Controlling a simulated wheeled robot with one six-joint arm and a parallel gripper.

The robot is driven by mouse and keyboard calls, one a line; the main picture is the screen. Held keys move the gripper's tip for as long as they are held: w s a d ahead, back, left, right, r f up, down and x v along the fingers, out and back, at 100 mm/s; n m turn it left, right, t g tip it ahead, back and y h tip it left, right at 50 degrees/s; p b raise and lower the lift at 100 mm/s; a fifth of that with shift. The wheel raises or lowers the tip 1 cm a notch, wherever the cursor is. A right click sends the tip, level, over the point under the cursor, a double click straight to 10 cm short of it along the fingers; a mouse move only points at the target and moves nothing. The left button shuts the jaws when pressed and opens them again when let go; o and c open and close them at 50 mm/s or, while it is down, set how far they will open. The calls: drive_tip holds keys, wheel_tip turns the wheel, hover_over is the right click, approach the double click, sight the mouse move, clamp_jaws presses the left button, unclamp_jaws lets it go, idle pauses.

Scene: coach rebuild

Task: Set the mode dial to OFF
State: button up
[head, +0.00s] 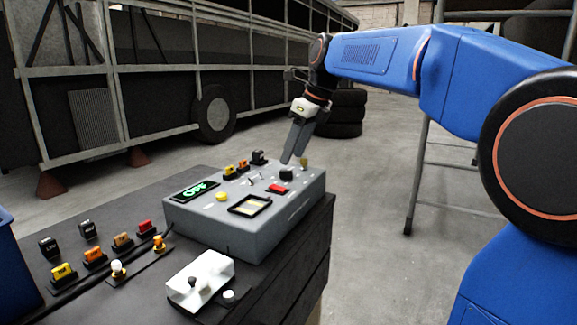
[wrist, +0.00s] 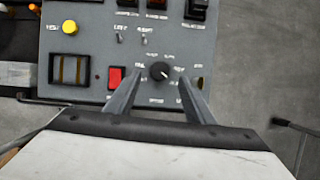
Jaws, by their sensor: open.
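The mode dial is a round black knob (wrist: 159,71) on the grey control box, with small white labels around it that are too blurred to read surely. A pale pointer mark shows on its lower right side. In the head view the dial (head: 286,174) stands near the right end of the box. My gripper (wrist: 156,88) is open, with its two fingers on either side of the dial in the wrist view; I cannot tell whether they touch it. In the head view my gripper (head: 293,160) is just above the box top, behind the dial. A green-lit display (head: 195,190) appears to read OFF.
The grey box (head: 235,235) carries a red switch (head: 278,188), a yellow button (head: 222,196), a framed meter (head: 249,206) and several rocker switches. A white box (head: 200,280) stands in front on the dark bench. A metal ladder (head: 418,180) stands at right.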

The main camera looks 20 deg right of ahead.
sight(286, 170)
drive_tip(key=shift+x, duration=2.5)
drive_tip(key=shift+c, duration=0.2)
drive_tip(key=c, duration=1)
